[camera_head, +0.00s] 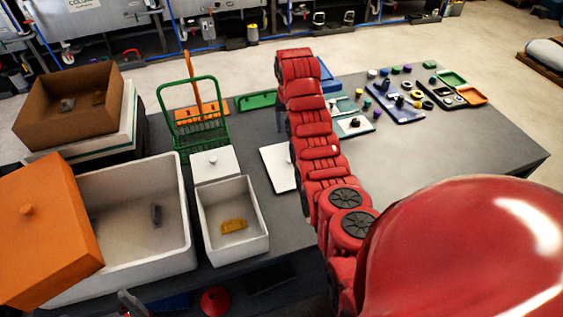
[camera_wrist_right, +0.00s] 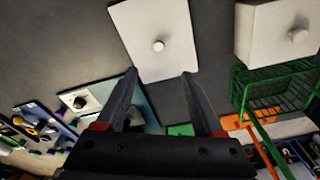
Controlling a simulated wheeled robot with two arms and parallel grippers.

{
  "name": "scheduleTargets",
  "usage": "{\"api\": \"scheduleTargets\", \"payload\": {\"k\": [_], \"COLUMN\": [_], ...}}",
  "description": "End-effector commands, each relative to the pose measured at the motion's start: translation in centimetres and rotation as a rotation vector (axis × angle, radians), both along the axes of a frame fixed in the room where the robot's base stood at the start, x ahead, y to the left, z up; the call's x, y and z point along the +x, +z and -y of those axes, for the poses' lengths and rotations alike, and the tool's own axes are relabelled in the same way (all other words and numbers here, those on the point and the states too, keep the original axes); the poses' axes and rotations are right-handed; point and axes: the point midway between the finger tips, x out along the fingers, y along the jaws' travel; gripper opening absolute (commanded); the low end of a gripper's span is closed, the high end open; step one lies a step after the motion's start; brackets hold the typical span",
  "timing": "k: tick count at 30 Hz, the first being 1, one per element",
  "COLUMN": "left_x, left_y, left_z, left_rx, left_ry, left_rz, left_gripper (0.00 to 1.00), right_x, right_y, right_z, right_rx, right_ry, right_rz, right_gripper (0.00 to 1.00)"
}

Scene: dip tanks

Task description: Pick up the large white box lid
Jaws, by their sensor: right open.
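A flat white lid with a round knob lies on the grey table; in the head view its left part (camera_head: 274,172) shows and my red right arm covers the rest. In the right wrist view the lid (camera_wrist_right: 165,22) and its knob (camera_wrist_right: 158,45) show clearly. My right gripper (camera_wrist_right: 158,75) is open and empty, its fingertips spread over the lid's near edge, short of the knob; I cannot tell its height. It is hidden behind the arm in the head view. A smaller white lid (camera_head: 201,163) with a knob stands left of it. A dark piece at the bottom edge may be my left gripper (camera_head: 132,303).
An open white box (camera_head: 262,222) holds a yellow piece. A large white tub (camera_head: 188,240) and an orange lid (camera_head: 75,222) are at left. A green basket (camera_head: 194,132) stands behind the smaller lid. Boards with small parts (camera_head: 395,103) lie at right; the table's front right is clear.

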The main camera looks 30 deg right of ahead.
Motion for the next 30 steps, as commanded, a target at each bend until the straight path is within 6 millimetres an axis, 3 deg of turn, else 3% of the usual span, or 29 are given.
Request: {"api": "scheduleTargets", "payload": {"k": [17, 20, 22, 30], "left_x": [0.0, 0.0, 0.0, 0.0], "left_y": [-11.1, -12.9, -11.4, -9.7], "left_z": [0.0, 0.0, 0.0, 0.0], "left_rx": [0.000, 0.000, 0.000, 0.000], "left_ry": [0.000, 0.000, 0.000, 0.000], "left_rz": [0.000, 0.000, -0.001, 0.000], "left_gripper": [1.00, 1.00, 1.00, 1.00], "right_x": [0.8, 1.0, 1.0, 1.4], "right_y": [-8.0, -10.3, -10.3, -12.9], "right_z": [0.5, 0.7, 0.8, 1.1], "right_rx": [-0.003, -0.002, 0.000, -0.001], "right_ry": [0.001, 0.001, 0.001, 0.002], "right_rz": [0.008, 0.005, 0.000, 0.003], "right_gripper": [0.69, 0.69, 0.69, 0.69]}}
